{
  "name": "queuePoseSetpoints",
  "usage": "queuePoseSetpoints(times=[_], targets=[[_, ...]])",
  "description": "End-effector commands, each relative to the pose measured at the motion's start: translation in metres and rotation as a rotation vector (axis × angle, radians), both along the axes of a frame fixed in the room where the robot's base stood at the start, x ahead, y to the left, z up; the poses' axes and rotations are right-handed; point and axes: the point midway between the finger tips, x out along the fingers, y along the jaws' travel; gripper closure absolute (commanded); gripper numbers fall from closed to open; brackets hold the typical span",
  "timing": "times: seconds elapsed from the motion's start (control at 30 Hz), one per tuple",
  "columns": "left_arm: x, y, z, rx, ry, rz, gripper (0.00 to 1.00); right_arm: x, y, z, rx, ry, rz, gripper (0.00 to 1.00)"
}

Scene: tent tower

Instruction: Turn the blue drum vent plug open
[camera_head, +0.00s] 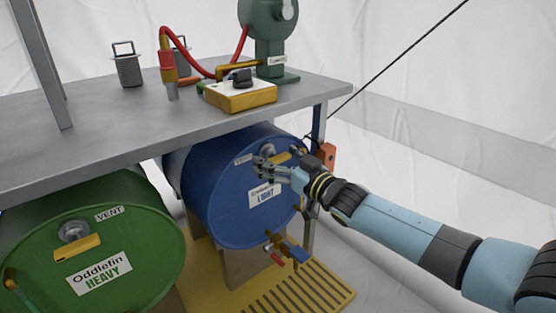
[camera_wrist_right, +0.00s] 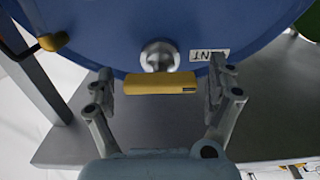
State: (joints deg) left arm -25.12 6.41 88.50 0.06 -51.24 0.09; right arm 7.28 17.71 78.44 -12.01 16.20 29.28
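The blue drum (camera_head: 221,193) lies on its side under the grey table, with a "LIGHT" label on its round face. Its vent plug (camera_head: 266,150) is a silver boss with a yellow bar handle near the top of the face. In the right wrist view the yellow handle (camera_wrist_right: 160,83) sits level below the silver boss (camera_wrist_right: 159,57), beside a "VENT" label. My right gripper (camera_head: 266,170) is at the drum face by the plug. In the wrist view its open fingers (camera_wrist_right: 160,88) stand on either side of the handle, with gaps at both ends. My left gripper is out of view.
A green "HEAVY" drum (camera_head: 140,240) with its own yellow vent handle (camera_head: 77,248) lies to the left. The grey table (camera_head: 100,115) overhangs both drums.

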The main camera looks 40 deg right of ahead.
Motion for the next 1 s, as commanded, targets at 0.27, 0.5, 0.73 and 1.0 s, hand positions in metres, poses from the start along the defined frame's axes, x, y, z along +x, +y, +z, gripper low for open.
queuePoseSetpoints(times=[0.27,0.5,0.73,1.0], targets=[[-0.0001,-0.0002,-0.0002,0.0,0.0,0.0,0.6,-0.0004,0.0001,-0.0003,0.0,0.0,0.0,0.47],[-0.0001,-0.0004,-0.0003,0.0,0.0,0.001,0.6,-0.0005,0.0,-0.0004,0.0,0.0,0.0,0.67],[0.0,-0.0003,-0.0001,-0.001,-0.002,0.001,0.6,-0.0005,0.0001,-0.0003,-0.022,-0.002,0.0,0.67],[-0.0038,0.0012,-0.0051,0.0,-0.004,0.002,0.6,-0.0006,0.0003,0.0001,-0.153,-0.012,0.0,0.67]])
